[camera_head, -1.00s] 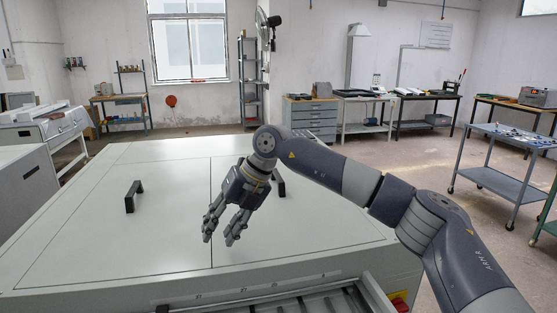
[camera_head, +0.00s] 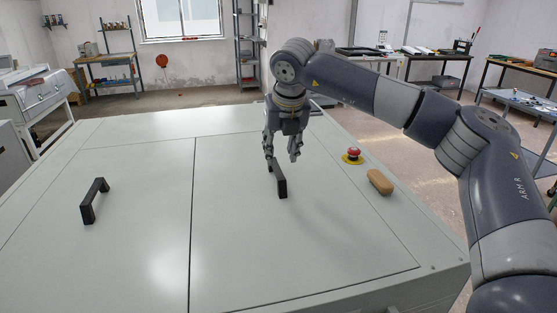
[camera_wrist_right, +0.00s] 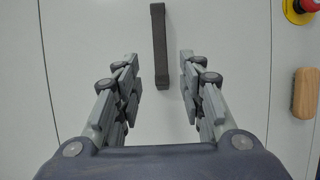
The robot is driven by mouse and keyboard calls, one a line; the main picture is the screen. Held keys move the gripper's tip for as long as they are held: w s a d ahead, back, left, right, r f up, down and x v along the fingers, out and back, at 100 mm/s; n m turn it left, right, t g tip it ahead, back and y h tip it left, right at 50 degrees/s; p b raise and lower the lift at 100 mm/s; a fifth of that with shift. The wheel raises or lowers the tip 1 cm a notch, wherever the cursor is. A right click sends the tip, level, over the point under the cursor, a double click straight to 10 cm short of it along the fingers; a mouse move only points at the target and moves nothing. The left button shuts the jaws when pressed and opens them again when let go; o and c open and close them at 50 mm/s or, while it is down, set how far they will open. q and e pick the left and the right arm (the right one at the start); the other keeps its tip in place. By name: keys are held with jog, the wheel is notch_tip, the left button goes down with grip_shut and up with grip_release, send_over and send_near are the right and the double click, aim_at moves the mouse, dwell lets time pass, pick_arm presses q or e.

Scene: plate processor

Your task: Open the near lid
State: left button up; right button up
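The plate processor's flat grey top has two lids side by side. The right lid (camera_head: 310,235) carries a black bar handle (camera_head: 281,182). The left lid (camera_head: 125,245) has a similar black handle (camera_head: 94,200). My right gripper (camera_head: 282,158) points down over the far end of the right lid's handle, with its fingers open. In the right wrist view, the handle (camera_wrist_right: 159,60) runs lengthwise in line with the gap between the spread fingertips (camera_wrist_right: 160,58), with clear space on both sides. Whether the fingers reach down beside the handle is hard to tell. My left gripper is out of view.
A red emergency button (camera_head: 353,154) on a yellow base and a tan wooden block-like object (camera_head: 380,182) sit on the machine's top, right of the lid. They also show at the wrist view's right edge. The top left of the handle is clear.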

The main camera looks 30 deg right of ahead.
aim_at(278, 170)
jog(key=p+x, duration=0.1)
jog(key=x, duration=0.4)
jog(key=shift+w+d+f, duration=0.15)
jog(key=shift+w+f, duration=0.2)
jog(key=shift+f, duration=0.25)
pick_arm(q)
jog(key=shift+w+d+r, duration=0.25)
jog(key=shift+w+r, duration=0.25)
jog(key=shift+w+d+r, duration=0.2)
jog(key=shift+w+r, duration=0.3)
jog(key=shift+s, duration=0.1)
pick_arm(e)
jog(key=shift+c, duration=0.6)
grip_shut()
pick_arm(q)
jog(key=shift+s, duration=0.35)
